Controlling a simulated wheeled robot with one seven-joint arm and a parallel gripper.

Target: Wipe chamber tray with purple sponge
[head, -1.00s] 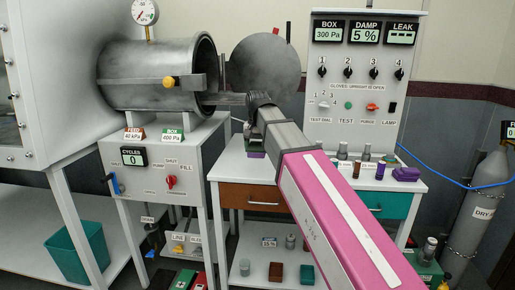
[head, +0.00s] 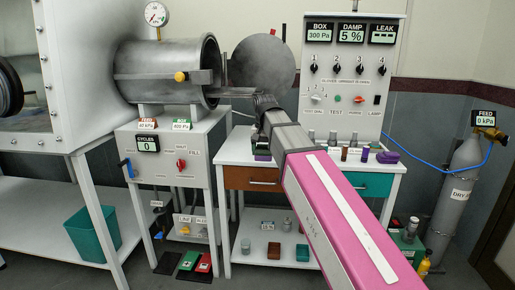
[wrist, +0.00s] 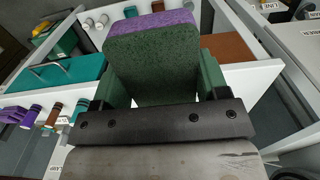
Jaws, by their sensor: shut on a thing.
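The sponge (wrist: 155,60) is in the wrist view, a block with a purple far end and a dark green body. My gripper (wrist: 157,88) is shut on its green part. In the head view my gripper (head: 263,122) points down, and the sponge's purple end (head: 262,156) shows below it, in front of the bench. I cannot tell whether it touches the bench top. The chamber tray (head: 237,92) is a grey plate jutting right from the open chamber (head: 165,72). My gripper is to the right of and below the tray; my wrist hides part of the tray's right end.
The round chamber door (head: 262,62) stands open behind the tray. A control panel (head: 350,85) rises at the bench's back. Small bottles and a purple block (head: 388,157) stand on the bench's right. A gas cylinder (head: 455,185) is at far right, a green bin (head: 92,235) at lower left.

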